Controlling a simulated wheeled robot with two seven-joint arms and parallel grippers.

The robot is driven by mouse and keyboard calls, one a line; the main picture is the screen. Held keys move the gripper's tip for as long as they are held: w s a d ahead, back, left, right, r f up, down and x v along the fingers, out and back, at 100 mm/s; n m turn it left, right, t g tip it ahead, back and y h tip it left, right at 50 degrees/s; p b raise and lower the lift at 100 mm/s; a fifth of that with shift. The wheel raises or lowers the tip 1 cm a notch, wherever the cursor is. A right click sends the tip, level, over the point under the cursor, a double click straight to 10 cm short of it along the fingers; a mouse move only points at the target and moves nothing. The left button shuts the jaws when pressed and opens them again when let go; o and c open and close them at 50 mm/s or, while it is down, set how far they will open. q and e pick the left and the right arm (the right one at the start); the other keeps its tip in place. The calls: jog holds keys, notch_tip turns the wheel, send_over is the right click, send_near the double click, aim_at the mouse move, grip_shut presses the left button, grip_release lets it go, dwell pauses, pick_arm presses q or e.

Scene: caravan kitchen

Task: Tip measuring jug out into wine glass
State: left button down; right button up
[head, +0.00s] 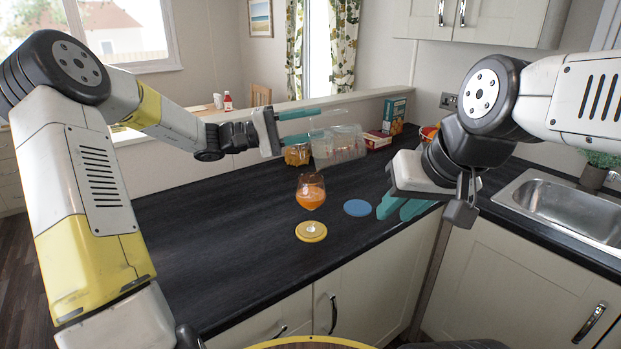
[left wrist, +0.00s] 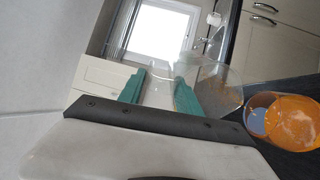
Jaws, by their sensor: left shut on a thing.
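The measuring jug (head: 342,146) is clear with faint reddish markings. My left gripper (head: 318,124) is shut on it, holding it above the back of the counter; it looks tilted. The jug also shows in the left wrist view (left wrist: 218,78), beyond the green fingers; whether liquid is left in it is unclear. My right gripper (head: 403,209) is empty over the counter by the corner, fingers apart.
A blue coaster (head: 357,208) lies right of the glass. A jar (head: 297,155), a red box (head: 377,141) and a teal box (head: 394,115) stand at the back. The sink (head: 560,205) is at right. The counter's left part (head: 210,230) is clear.

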aim_at(355, 126)
pick_arm(q)
jog(key=d+y, duration=0.1)
jog(key=d, duration=0.1)
jog(key=d+y, duration=0.2)
jog(key=shift+s+d+r+g+y, duration=0.1)
jog(key=shift+d+r+g+y, duration=0.1)
jog(key=shift+d+g+y, duration=0.1)
jog(key=shift+f, duration=0.2)
jog(key=d+y, duration=0.2)
jog(key=d, duration=0.1)
jog(key=d+y, duration=0.1)
jog(key=shift+w+d+f, duration=0.15)
jog(key=shift+w+f, duration=0.05)
jog(key=shift+f, duration=0.2)
jog(key=shift+d+f+y, duration=0.25)
jog(key=shift+d+y, duration=0.05)
jog(key=shift+y, duration=0.1)
jog(key=shift+w+d+r+y, duration=0.1)
jog(key=shift+d+r+y, duration=0.1)
jog(key=shift+d+y, duration=0.8)
jog(key=shift+d+f+g+y, duration=0.3)
jog(key=shift+d+f+y, duration=0.4)
jog(key=shift+f+y, duration=0.3)
jog(key=w+d+f+y, duration=0.1)
jog(key=d+f+y, duration=0.8)
jog(key=f, duration=0.1)
jog(key=shift+g, duration=0.3)
